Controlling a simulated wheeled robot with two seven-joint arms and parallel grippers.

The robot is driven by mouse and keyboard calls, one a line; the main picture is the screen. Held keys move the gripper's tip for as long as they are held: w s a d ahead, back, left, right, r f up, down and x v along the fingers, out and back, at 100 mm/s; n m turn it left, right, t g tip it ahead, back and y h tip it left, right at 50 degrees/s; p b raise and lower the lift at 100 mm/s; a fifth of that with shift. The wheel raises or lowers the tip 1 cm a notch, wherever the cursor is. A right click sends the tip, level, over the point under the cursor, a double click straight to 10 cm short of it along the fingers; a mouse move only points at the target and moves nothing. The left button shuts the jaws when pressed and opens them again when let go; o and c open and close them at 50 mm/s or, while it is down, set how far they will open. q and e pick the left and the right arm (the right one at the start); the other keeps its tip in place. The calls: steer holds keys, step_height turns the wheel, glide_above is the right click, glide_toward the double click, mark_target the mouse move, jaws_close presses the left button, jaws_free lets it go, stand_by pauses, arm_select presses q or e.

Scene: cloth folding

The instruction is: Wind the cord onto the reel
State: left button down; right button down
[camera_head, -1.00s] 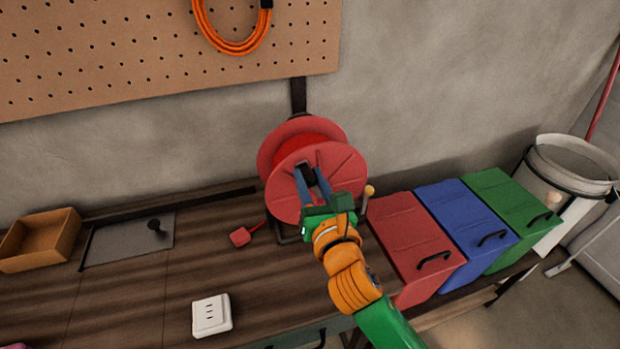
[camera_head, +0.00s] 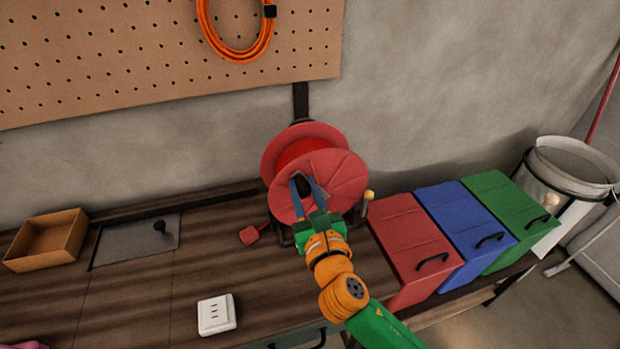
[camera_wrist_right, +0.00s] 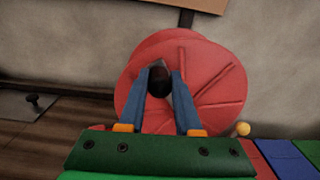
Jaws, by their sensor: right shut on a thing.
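The red reel (camera_head: 338,176) stands on the bench against the wall, with red cord (camera_head: 298,153) wound between its two flanges. A red plug (camera_head: 249,235) at the cord's end rests by the reel's foot, on the left. My right gripper (camera_head: 304,188) is shut on the reel's dark crank knob, at the left part of the front flange. In the right wrist view the blue fingers hold the dark knob (camera_wrist_right: 160,82) between their tips, in front of the red flange (camera_wrist_right: 215,90). My left gripper is not in view.
Red (camera_head: 408,240), blue (camera_head: 466,222) and green (camera_head: 510,205) bins stand right of the reel. A white socket (camera_head: 216,315) is in front. Orange cable (camera_head: 236,52) hangs on the pegboard (camera_head: 120,55).

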steer(key=c, duration=0.6)
jaws_free()
steer(key=shift+w+a, duration=0.1)
steer(key=b+v, duration=0.1)
steer(key=v, duration=0.6)
